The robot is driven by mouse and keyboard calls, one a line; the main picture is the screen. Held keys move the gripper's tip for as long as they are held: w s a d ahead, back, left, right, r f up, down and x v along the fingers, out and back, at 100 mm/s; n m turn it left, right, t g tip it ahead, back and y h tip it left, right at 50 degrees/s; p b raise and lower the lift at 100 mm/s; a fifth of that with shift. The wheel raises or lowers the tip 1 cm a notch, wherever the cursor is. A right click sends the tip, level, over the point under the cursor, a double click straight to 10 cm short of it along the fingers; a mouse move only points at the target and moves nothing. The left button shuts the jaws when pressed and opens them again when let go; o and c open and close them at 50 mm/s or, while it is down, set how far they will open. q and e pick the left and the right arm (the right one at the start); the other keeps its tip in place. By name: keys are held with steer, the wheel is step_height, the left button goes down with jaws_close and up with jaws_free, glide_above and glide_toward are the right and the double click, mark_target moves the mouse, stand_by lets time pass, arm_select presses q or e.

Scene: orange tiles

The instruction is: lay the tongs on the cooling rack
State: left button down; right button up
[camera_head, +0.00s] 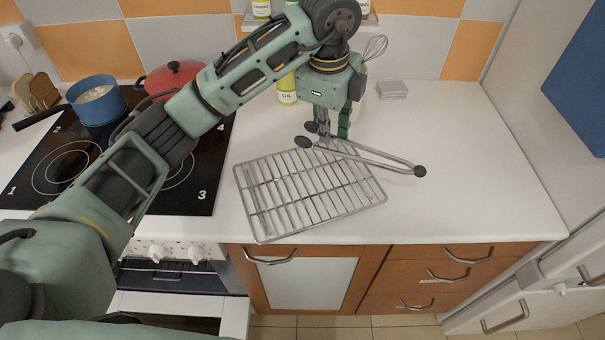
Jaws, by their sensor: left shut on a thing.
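The tongs (375,155) are long and metal, with two dark tips at the left and a dark end at the right where the arms meet. My left gripper (325,136) points down and is shut on the tongs near the dark tips. The wire cooling rack (262,205) lies at an angle on the white counter. The tongs are over the rack's far right part, and their right end reaches past its right edge. I cannot tell whether the tongs touch the rack. My right gripper is not in view.
Left of the rack is a black hob (200,200) with a blue pot (95,105) and a red pot (172,75). Behind my gripper are a yellow-labelled bottle (287,92), a whisk (376,47) and a small grey block (392,90). The counter (480,190) at right is clear.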

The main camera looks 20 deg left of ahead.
arm_select(q)
steer(key=p, duration=0.3)
glide_above(281, 158)
steer(key=f, duration=0.6)
steer(key=shift+s+d+f, duration=0.15)
steer(key=shift+s+f, duration=0.05)
steer(key=shift+s, duration=0.1)
steer(key=shift+f, duration=0.2)
step_height(281, 158, down, 3)
steer(key=shift+f+p, duration=0.1)
steer(key=shift+p, duration=0.9)
steer(key=shift+f, duration=0.35)
steer(key=shift+f, duration=0.2)
steer(key=c, duration=1.8)
jaws_free()
steer(key=shift+o, duration=0.2)
